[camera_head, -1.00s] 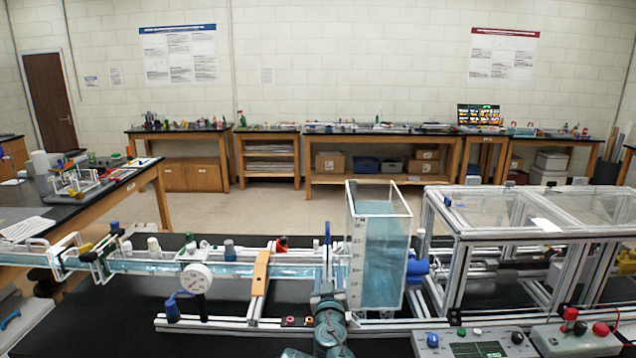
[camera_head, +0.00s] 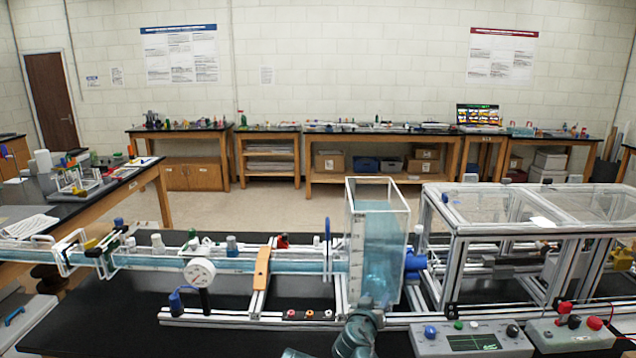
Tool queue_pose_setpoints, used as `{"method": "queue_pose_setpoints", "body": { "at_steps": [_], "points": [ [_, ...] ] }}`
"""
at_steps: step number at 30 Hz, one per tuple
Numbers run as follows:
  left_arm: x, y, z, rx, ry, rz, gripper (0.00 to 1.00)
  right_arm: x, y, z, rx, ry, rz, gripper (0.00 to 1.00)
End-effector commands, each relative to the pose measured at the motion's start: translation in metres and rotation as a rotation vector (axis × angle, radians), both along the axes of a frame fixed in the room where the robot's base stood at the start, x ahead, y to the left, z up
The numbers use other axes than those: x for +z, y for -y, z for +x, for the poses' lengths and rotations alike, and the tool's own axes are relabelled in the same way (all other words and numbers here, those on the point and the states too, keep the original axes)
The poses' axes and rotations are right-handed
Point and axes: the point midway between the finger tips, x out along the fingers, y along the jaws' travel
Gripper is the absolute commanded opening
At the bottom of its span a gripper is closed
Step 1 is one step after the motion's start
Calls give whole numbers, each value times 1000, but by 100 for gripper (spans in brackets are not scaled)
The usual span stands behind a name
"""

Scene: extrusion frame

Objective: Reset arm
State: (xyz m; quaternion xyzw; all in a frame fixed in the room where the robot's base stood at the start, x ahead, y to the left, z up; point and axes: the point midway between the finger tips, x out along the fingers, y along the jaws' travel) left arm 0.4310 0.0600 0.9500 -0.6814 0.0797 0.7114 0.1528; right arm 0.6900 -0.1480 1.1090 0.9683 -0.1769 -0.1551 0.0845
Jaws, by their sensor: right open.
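My right gripper (camera_head: 367,304) is at the bottom centre, at the end of my teal-grey arm, and it is open. It is in front of the lower part of the clear tank (camera_head: 378,235), which holds blue water. I cannot tell whether it touches the tank. Nothing shows in its jaws, though its fingertips are small and partly hidden. My left gripper is not in view.
A flume with a round gauge (camera_head: 199,271) runs left of the tank. The metal extrusion frame (camera_head: 452,265) with clear panels stands to the right. A control box (camera_head: 470,341) is at front right. The black bench (camera_head: 110,325) is clear at front left.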

Motion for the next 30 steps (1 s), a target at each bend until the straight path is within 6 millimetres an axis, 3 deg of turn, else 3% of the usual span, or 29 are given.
{"method": "queue_pose_setpoints", "body": {
  "at_steps": [6,9,12,18,25,30],
  "points": [
    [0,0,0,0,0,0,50,-69,58,-54,-159,-357,74,50],
    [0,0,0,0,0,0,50,-103,66,-89,-168,-571,133,50],
    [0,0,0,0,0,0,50,-126,63,-117,-137,-737,189,50],
    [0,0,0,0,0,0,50,-150,47,-161,-25,-973,286,50],
    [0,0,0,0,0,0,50,-160,24,-199,143,-1161,387,50],
    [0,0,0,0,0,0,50,-160,-6,-211,204,-1210,334,50]
  ]
}}
